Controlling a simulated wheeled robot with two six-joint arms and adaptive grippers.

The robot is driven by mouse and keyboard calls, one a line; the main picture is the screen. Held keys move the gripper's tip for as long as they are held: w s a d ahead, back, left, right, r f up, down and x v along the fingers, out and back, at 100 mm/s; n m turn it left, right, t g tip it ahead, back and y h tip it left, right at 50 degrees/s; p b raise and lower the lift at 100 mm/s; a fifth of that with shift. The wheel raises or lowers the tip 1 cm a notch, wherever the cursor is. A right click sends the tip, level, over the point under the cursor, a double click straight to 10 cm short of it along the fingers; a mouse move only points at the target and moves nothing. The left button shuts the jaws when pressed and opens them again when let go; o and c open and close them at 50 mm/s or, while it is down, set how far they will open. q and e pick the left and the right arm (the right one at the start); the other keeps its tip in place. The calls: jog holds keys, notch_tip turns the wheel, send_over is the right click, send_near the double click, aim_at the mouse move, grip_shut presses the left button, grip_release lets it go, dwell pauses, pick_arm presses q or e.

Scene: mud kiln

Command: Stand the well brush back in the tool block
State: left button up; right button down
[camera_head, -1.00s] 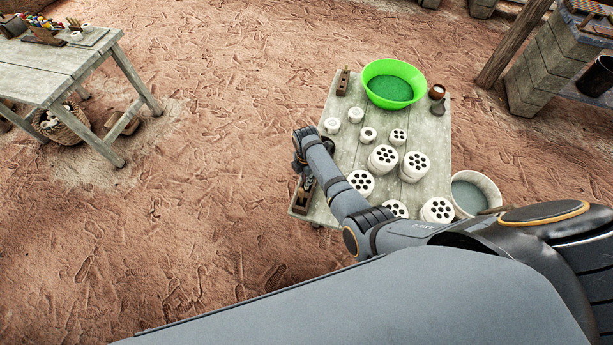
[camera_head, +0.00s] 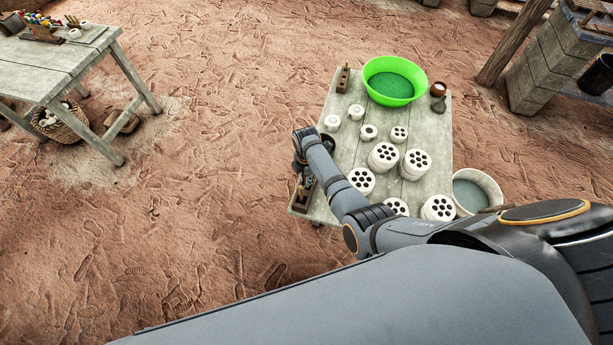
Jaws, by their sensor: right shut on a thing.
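My right arm reaches across the near left part of the wooden table. Its gripper (camera_head: 305,178) is at the table's left edge, right above a dark wooden tool block (camera_head: 300,202). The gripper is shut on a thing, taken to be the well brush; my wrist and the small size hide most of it. I cannot tell whether the brush touches the block or how upright it is. My left gripper is out of view.
Several white pieces with dark holes (camera_head: 383,156) and small white cups (camera_head: 356,112) stand on the table (camera_head: 428,125). A green basin (camera_head: 391,82), a small wooden holder (camera_head: 344,78) and brown pots (camera_head: 438,91) are at the far end. A bucket (camera_head: 475,190) stands right.

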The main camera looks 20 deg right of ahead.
jog(key=shift+f+b, duration=0.4)
jog(key=shift+f, duration=0.25)
jog(key=shift+f, duration=0.1)
jog(key=c, duration=1.2)
grip_release()
jog(key=o, duration=0.5)
jog(key=shift+o, duration=0.2)
notch_tip(320, 180, up, 6)
jog(key=p, duration=0.7)
